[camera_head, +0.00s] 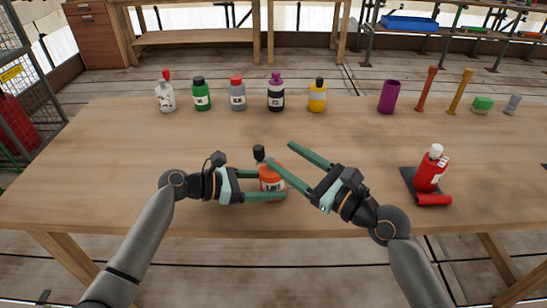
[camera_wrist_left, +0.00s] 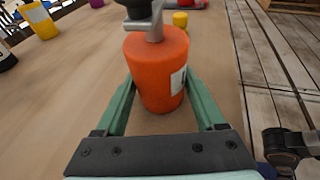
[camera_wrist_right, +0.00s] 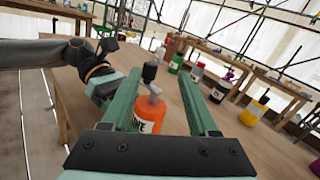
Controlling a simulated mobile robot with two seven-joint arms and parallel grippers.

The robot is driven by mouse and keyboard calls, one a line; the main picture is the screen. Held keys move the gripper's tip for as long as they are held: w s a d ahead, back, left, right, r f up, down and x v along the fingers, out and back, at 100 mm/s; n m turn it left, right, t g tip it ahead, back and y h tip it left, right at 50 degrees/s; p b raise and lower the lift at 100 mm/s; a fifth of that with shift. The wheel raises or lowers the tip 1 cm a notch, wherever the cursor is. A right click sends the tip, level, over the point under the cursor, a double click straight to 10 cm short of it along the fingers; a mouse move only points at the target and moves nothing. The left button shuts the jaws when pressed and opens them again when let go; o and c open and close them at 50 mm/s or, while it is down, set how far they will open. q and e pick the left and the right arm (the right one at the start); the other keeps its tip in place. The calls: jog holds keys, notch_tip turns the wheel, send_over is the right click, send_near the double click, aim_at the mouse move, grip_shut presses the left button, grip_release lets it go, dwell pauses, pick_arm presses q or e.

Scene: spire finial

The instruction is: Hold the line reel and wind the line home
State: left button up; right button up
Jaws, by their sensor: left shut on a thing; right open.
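The line reel is an orange, bottle-like body (camera_head: 271,180) with a white label reading LINE and a grey crank with a black knob (camera_head: 259,153) on top. It stands upright near the table's front edge. My left gripper (camera_head: 262,186) is shut on the orange body from the left; in the left wrist view its fingers lie on both sides of the reel (camera_wrist_left: 158,70). My right gripper (camera_head: 284,170) is open to the right of the reel. In the right wrist view the knob (camera_wrist_right: 149,72) and crank show between its spread fingers, with nothing held.
Several bottles, one of them yellow (camera_head: 317,95), stand along the back of the wooden table (camera_head: 110,150). A purple cup (camera_head: 389,96) and orange posts are at the back right. A red bottle (camera_head: 430,170) stands on a dark mat at right, beside a red cylinder (camera_head: 433,199). The table's left is clear.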

jog(key=w+r+n+t, duration=0.1)
jog(key=w+r+n, duration=0.2)
jog(key=w+n, duration=0.15)
jog(key=n+g+y, duration=0.4)
jog(key=n+g, duration=0.6)
jog(key=n, duration=2.6)
send_near(260, 159)
jog(key=x, duration=0.3)
jog(key=r+x, duration=0.1)
jog(key=x, duration=0.3)
jog(key=w+x, duration=0.1)
jog(key=x, duration=0.2)
jog(key=shift+w+a+r, duration=0.1)
jog(key=shift+r, duration=0.05)
jog(key=shift+c, duration=0.3)
grip_shut()
